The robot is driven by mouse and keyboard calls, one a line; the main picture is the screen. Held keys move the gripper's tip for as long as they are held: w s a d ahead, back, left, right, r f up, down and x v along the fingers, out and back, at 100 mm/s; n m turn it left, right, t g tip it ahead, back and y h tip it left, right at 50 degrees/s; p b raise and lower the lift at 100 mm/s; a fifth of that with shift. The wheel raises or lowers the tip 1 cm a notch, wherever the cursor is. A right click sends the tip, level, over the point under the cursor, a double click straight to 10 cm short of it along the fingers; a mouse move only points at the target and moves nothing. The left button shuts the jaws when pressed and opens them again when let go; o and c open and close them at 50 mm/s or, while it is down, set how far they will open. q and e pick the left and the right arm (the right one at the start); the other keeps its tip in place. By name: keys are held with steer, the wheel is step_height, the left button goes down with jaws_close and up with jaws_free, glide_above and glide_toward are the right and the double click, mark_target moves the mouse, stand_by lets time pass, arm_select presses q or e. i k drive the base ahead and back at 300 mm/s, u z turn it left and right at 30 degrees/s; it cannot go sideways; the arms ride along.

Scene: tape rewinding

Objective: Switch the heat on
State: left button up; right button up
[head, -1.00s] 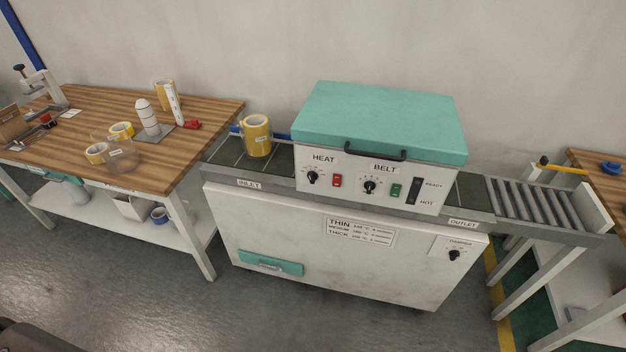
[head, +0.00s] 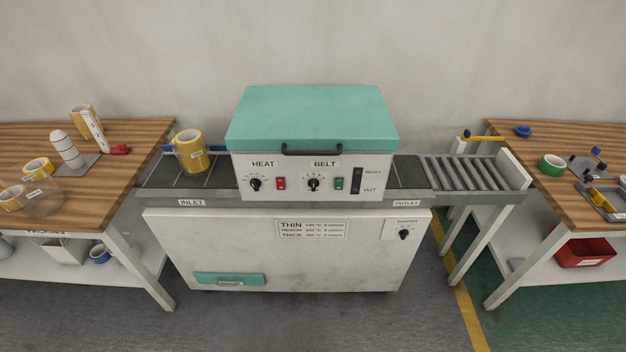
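The heat-tunnel machine has a teal hood (head: 312,115) with a dark handle and a white front panel (head: 310,192). Under the word HEAT are a black knob (head: 255,184) and a red rocker switch (head: 281,183). Under BELT are another black knob (head: 313,184) and a green switch (head: 339,183). A dark READY/HOT indicator (head: 357,181) is to their right; I see no clear light on it. Whether the red switch is on or off is too small to tell. Neither gripper is in view.
A yellow tape roll (head: 191,152) stands on the inlet belt (head: 160,177). Rollers (head: 470,172) lead out at the right. Wooden workbenches stand at left (head: 110,190) and right (head: 510,150). The lower cabinet (head: 270,255) carries a settings label. Grey floor (head: 300,325) in front is clear.

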mark_target(280, 181)
steer(key=z, duration=0.55)
steer(key=k, duration=0.6)
steer(key=z, duration=0.8)
steer(key=i, duration=0.9)
steer(key=u, duration=0.7)
